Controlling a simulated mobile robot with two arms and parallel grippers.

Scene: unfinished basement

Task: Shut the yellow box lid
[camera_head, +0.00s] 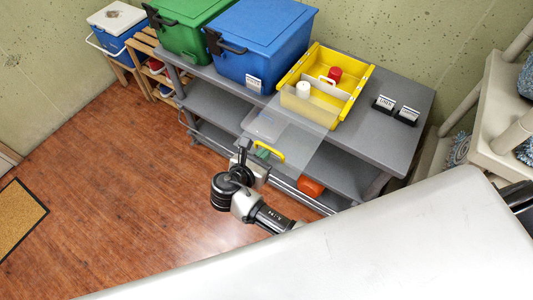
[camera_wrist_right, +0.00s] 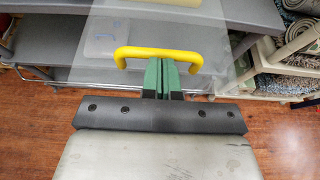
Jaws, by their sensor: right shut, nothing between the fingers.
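The yellow box (camera_head: 350,104) sits open on top of the grey shelf unit, with a red-capped item (camera_head: 334,75) and a white-topped item (camera_head: 303,89) inside. Its clear lid (camera_head: 301,135) is swung out toward me, past the shelf's front edge. The yellow handle (camera_head: 275,152) is at the lid's near end; it also shows in the right wrist view (camera_wrist_right: 158,53). My right gripper (camera_head: 262,153) is at the handle. Its green fingers (camera_wrist_right: 161,62) are closed together with their tips at the handle's bar; I cannot tell whether they touch it. My left gripper is not in view.
A blue box (camera_head: 262,45) and a green box (camera_head: 184,30) stand left of the yellow box on the grey shelf (camera_head: 385,135). A pale rack (camera_head: 500,110) is at the right. The wooden floor (camera_head: 110,200) at left is largely clear.

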